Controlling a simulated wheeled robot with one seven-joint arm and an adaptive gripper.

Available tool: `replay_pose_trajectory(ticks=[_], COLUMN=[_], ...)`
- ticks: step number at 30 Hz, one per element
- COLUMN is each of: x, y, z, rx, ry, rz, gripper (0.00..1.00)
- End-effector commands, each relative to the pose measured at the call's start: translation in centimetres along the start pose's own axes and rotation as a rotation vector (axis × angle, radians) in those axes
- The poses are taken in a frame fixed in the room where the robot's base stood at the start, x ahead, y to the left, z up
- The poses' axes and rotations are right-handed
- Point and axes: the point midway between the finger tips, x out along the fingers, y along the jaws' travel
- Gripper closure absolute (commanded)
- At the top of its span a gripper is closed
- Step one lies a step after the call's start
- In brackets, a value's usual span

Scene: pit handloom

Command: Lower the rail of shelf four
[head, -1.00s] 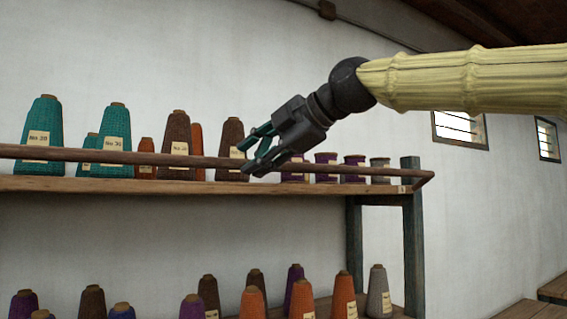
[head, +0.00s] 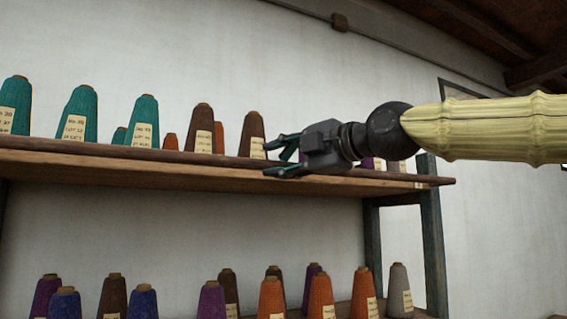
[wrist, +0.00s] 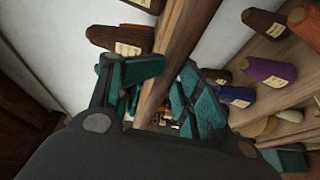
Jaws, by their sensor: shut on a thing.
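The rail (head: 200,161) is a long dark brown bar running along the front edge of the upper wooden shelf (head: 200,177). In the head view it lies low, close against the shelf edge, and its right end (head: 445,181) sticks out past the post. My gripper (head: 281,157) is shut on the rail near its right part, reaching in from the right. In the wrist view the rail (wrist: 178,62) runs between the teal fingers (wrist: 160,95). The exact contact is partly hidden by the fingers.
Teal, brown and orange yarn cones (head: 145,122) stand on the upper shelf behind the rail. Smaller purple spools behind my gripper are mostly hidden. Several more cones (head: 270,298) stand on the shelf below. A blue-grey post (head: 433,240) stands at the right end.

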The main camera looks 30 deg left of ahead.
Motion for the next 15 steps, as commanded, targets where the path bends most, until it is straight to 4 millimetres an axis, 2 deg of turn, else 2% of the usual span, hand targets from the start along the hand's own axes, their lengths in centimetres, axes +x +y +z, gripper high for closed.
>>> replay_pose_trajectory(ticks=[1,12,15], x=[0.4,1.5,2.4], y=[-1.1,-2.4,-2.4], z=[-0.5,-0.6,-0.7], rx=[0.003,0.002,0.0], ry=[0.008,0.008,0.005], rz=[-0.015,-0.029,-0.032], gripper=[1.0,1.0,0.82])
